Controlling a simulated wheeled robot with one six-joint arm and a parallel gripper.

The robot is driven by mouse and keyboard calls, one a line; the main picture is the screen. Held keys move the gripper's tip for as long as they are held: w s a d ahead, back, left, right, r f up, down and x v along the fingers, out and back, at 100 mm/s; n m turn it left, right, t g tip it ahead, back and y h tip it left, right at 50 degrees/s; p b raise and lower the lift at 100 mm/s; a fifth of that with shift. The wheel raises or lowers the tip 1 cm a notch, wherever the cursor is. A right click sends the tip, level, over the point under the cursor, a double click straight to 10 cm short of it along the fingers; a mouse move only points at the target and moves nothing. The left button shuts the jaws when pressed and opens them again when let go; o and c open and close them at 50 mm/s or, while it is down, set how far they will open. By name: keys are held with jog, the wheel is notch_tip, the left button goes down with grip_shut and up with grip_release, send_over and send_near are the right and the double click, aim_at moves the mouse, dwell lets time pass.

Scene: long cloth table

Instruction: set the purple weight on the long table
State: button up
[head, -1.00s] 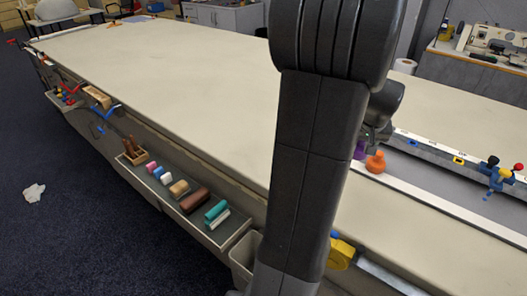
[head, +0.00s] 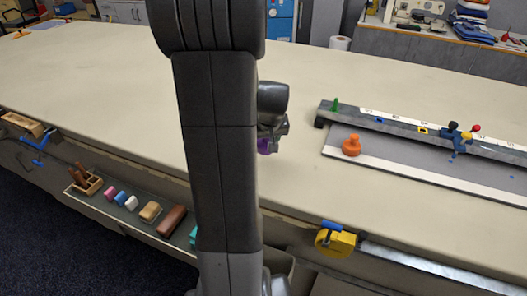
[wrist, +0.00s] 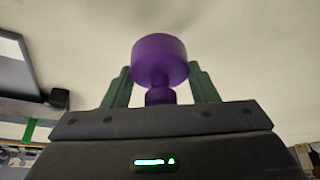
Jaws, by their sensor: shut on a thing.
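The purple weight (wrist: 160,60) is between the two green fingers of my gripper (wrist: 160,90) in the wrist view. My gripper is shut on its narrow part, with the wide round end out beyond the fingers. In the head view the purple weight (head: 264,146) shows only in part beside my arm, and the fingers are mostly hidden. It appears over the cream long table (head: 400,75), left of the grey rail. I cannot tell whether it touches the cloth.
An orange weight (head: 352,146) stands at the left end of the grey rail board (head: 430,170), near a green peg (head: 335,105). A yellow clamp (head: 336,240) sits at the front edge. A tool tray (head: 130,213) hangs along the front. The table behind is clear.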

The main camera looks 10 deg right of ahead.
jog(key=shift+f, duration=2.2)
jog(key=shift+f, duration=0.2)
jog(key=o, duration=1.6)
jog(key=shift+r, duration=0.35)
jog(key=v, duration=1.1)
jog(key=shift+s+r, duration=0.25)
jog(key=shift+r, duration=0.05)
